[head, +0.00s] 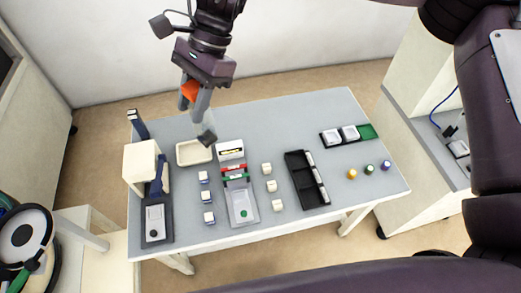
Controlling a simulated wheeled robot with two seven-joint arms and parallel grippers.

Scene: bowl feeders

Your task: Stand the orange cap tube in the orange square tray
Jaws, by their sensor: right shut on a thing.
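My right gripper (196,103) is above the far left part of the grey table, pointing down. It is shut on the orange cap tube, whose orange cap (190,91) shows between the fingers. A pale, see-through body with a dark lower end (206,138) appears to hang below, near a shallow cream tray (181,159). I cannot tell whether they touch. This tray looks cream; no clearly orange square tray shows. My left gripper is not in view.
The table (290,125) has a white and blue device (140,165) at left, a grey unit (241,206), small white blocks (267,168), a black tray (301,181), a green-ended holder (368,131) and small yellow-orange, green and purple-topped pieces (370,169). The far middle is clear.

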